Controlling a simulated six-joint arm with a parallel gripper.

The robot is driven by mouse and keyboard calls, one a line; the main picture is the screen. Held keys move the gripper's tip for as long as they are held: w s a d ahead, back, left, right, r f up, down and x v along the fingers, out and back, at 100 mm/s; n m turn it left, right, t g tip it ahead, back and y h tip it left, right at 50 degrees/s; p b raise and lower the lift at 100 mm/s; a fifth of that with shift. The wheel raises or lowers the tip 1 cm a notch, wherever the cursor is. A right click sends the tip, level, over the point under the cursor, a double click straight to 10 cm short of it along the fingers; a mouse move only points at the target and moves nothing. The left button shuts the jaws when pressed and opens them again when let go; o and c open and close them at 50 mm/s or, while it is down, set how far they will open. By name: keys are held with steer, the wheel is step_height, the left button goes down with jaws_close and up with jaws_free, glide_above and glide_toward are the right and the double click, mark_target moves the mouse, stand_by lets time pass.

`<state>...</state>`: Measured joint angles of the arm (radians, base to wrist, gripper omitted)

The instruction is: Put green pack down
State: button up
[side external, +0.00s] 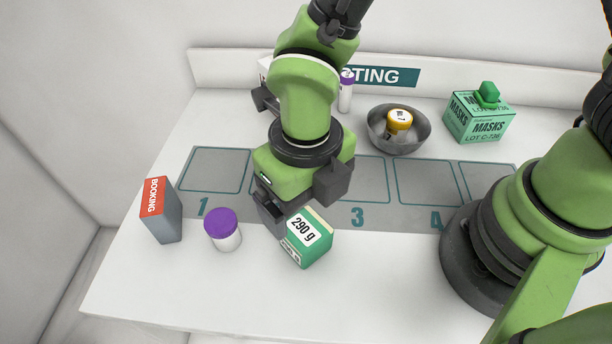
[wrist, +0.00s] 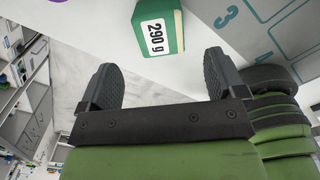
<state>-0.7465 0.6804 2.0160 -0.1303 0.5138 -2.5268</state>
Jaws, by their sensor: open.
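The green pack (side external: 308,240), with a white "290 g" label, stands on the white table in front of the grey mat, between the covered slot 2 and slot 3. My gripper (side external: 275,210) is just to its left and behind it in the side view, partly hidden by my own wrist. In the wrist view the open fingers (wrist: 163,75) have nothing between them. The pack also shows there (wrist: 172,32), beyond the fingertips and apart from them.
A purple-lidded jar (side external: 223,230) and a grey-and-red "BOOKING" box (side external: 161,210) stand left of the pack. Behind the numbered mat (side external: 374,216) are a bowl (side external: 411,143) holding a yellow container, a purple-capped tube (side external: 346,96) and a green masks box (side external: 478,120).

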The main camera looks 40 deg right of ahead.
mark_target(306, 228)
steer(key=d+r+m+t+y, duration=0.1)
steer(key=d+r+m+t, duration=0.1)
steer(key=d+r+m, duration=0.5)
steer(key=d+r+m+t+y, duration=0.1)
steer(key=d+r+m, duration=0.2)
steer(key=r+m, duration=0.75)
steer(key=s+d+r+m+t, duration=0.2)
steer(key=s+d+m, duration=0.1)
steer(key=m, duration=0.8)
steer(key=s+d+r+m+t, duration=0.2)
steer(key=s+d+m, duration=0.2)
steer(key=m, duration=0.7)
steer(key=shift+m, duration=0.35)
